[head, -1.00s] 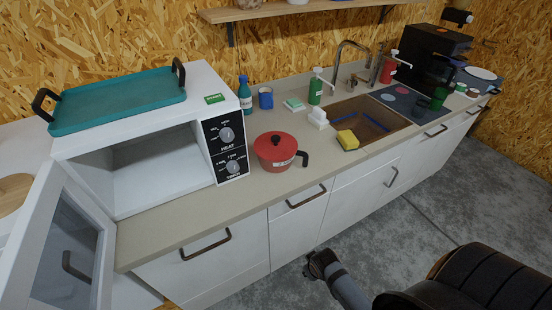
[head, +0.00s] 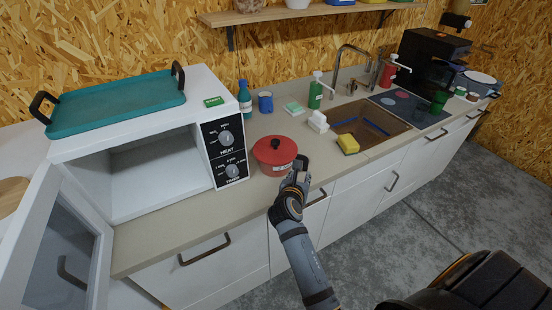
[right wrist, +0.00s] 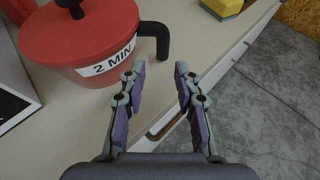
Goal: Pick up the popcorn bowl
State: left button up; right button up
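The popcorn bowl appears to be the red lidded pot (head: 273,158) with a black knob, a dark side handle and a white label. It stands upright on the counter, right of the open microwave (head: 150,170). In the right wrist view the pot (right wrist: 70,45) is at upper left, its label reading "2 MIN". My right gripper (head: 297,174) is at the counter's front edge beside the handle. In the right wrist view its fingers (right wrist: 160,68) are spread, with the black handle (right wrist: 162,42) just beyond the gap. Nothing is between them. My left gripper is not in view.
The microwave door (head: 62,245) hangs open at left; a teal tray (head: 118,102) lies on top. A blue mug (head: 265,101), bottles, a yellow sponge (head: 348,144) and the sink (head: 372,125) are farther back or right. The counter (head: 190,220) in front of the microwave is bare.

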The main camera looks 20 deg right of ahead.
aim_at(305, 167)
jog(key=shift+p+x, duration=0.3)
jog(key=shift+x, duration=2.7)
jog(key=x, duration=0.4)
jog(key=shift+d+f, duration=0.3)
jog(key=shift+d, duration=0.1)
jog(key=shift+a+r, duration=0.1)
jog(key=shift+r, duration=0.05)
jog(key=shift+c, duration=1.1)
grip_shut()
